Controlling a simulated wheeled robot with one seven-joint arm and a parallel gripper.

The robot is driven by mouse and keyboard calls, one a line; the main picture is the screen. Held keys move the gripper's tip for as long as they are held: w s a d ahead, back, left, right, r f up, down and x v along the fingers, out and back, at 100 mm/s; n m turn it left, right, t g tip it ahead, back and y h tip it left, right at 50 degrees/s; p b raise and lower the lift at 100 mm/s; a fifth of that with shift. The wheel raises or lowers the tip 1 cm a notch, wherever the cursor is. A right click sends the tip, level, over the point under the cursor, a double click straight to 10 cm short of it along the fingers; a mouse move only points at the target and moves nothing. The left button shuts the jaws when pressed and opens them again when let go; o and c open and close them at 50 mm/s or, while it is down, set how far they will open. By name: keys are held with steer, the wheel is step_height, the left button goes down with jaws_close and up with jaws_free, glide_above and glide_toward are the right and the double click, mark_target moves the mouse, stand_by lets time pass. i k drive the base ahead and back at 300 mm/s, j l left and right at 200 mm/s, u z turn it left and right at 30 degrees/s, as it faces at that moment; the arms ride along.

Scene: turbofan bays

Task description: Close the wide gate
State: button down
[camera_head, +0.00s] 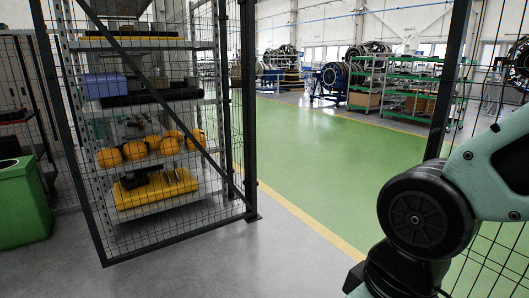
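The wide gate (150,239) is a black-framed wire mesh panel with a diagonal brace, at the left of the head view. It stands open, swung toward my side, with its right edge beside a dark post (249,110). Its free edge (70,150) is at the left, nearer to me. The gateway between that post and another dark post (449,80) at the right is open onto a green floor. My gripper is not in view; only pale green and black links of my arm show at the lower right. I cannot make out a latch or handle.
A shelf rack (160,158) with orange and yellow items stands behind the gate's mesh. A green bin (22,205) is at the far left. Grey floor (230,265) in front is clear. Carts (410,95) and engines stand beyond the gateway.

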mark_target(35, 8)
steer(key=u, duration=0.7)
steer(key=i+j+u, duration=0.2)
steer(key=u, duration=0.25)
steer(key=i+j+u, duration=0.2)
steer(key=u, duration=0.25)
steer(key=i+u, duration=0.3)
steer(key=u, duration=0.15)
steer(key=i, duration=4.5)
steer(key=i+j+z, duration=0.1)
steer(key=i, duration=0.5)
steer(key=i+j+z, duration=0.1)
steer(key=i, duration=0.5)
steer(key=i+j+z, duration=0.1)
steer(key=i, duration=0.5)
steer(key=i+j+z, duration=0.1)
steer(key=z, duration=3.55)
steer(key=i+u, duration=0.4)
steer(key=i, duration=0.05)
